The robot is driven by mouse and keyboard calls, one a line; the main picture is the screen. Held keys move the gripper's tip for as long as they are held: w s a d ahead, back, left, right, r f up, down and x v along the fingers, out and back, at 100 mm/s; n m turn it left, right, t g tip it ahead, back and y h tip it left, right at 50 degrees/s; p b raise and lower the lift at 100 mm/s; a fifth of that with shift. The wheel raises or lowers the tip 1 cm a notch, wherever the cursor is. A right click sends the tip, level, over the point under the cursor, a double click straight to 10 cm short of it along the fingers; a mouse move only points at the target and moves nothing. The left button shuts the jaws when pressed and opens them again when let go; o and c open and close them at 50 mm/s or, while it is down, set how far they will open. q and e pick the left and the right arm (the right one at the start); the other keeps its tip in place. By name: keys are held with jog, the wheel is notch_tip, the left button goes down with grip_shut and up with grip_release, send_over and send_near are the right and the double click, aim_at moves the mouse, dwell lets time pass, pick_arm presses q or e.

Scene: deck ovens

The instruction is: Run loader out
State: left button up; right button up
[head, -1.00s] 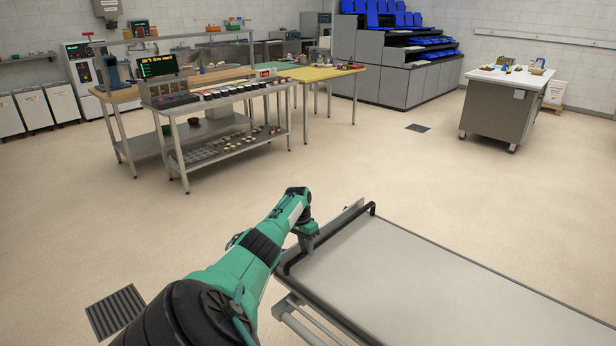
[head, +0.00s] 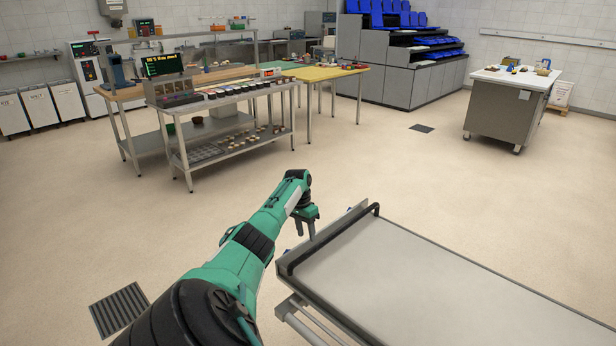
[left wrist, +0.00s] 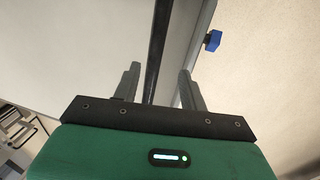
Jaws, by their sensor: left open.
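The loader (head: 410,275) is a long, flat, pale bed at the lower right of the head view. A black bar handle (head: 332,236) runs across its near-left end. My left gripper (head: 305,233) points down just left of the handle, open, with nothing held. In the left wrist view the two fingers (left wrist: 160,88) are spread, and the black bar (left wrist: 157,45) shows between them in the picture, beyond the tips. No contact with the bar is visible. My right gripper is not in view.
A steel rack (head: 240,150) with trays and small goods stands at the left, beside a wooden-topped table. A grey wheeled cabinet (head: 505,105) stands at the back right. A floor grate (head: 118,310) lies at lower left. The floor between is clear.

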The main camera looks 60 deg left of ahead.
pick_arm(q)
notch_tip(320, 180, up, 8)
jog(key=a, duration=0.1)
jog(key=shift+s+a+f+b, duration=0.25)
jog(key=shift+b, duration=0.1)
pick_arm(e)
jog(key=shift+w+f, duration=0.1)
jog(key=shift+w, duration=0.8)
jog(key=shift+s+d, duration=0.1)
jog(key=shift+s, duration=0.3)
